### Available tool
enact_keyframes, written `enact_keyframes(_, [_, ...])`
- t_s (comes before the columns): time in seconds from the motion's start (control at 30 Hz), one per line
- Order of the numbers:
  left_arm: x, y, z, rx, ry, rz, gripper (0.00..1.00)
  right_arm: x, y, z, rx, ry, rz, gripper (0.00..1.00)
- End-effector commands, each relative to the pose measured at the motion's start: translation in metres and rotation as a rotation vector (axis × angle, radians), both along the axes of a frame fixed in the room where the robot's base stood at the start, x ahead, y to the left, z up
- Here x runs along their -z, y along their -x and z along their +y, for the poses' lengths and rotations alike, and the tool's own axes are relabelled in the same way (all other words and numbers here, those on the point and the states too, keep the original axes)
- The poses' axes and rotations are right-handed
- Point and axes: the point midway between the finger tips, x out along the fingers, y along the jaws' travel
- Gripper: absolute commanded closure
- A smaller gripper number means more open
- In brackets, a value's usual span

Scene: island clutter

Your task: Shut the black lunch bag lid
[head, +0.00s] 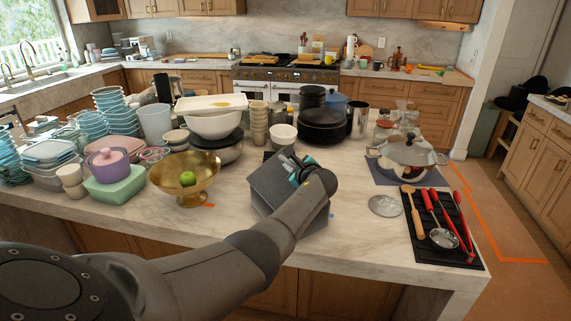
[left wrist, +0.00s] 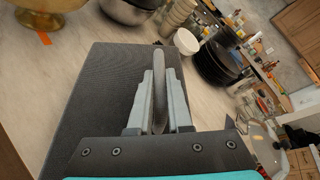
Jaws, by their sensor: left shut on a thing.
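The black lunch bag (head: 270,188), dark grey in the light, is on the island near its front edge, right of the gold bowl. Its broad flat panel also fills the left wrist view (left wrist: 93,105). My left gripper (head: 291,165) is over the bag, its forearm hiding part of the bag's right side. In the left wrist view its two fingers (left wrist: 160,98) are shut on a grey loop handle (left wrist: 159,72) by the panel. I cannot tell how far the lid stands open. My right gripper is not in view.
A silver disc (head: 385,206) and a black mat (head: 455,249) with utensils lie right. Counter between bag and disc is mostly clear.

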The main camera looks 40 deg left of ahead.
Motion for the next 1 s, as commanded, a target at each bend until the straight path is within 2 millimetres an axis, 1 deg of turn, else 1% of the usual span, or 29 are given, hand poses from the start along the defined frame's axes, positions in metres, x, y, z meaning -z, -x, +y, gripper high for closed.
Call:
enact_keyframes(0.03, [0.008, -0.004, -0.001, 0.0, -0.009, 0.034, 1.0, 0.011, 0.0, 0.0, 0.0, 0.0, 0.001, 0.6])
enact_keyframes(0.1, [0.012, -0.008, -0.002, 0.0, -0.023, 0.076, 1.0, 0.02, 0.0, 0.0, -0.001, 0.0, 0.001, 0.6])
enact_keyframes(0.63, [0.039, -0.023, -0.008, -0.002, -0.089, 0.32, 1.0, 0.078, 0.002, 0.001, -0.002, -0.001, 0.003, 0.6])
enact_keyframes(0.8, [0.046, -0.026, -0.008, -0.001, -0.091, 0.324, 1.0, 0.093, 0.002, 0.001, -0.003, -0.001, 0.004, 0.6])
enact_keyframes(1.0, [0.051, -0.028, -0.009, -0.003, -0.089, 0.322, 1.0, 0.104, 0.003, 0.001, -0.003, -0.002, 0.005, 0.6])
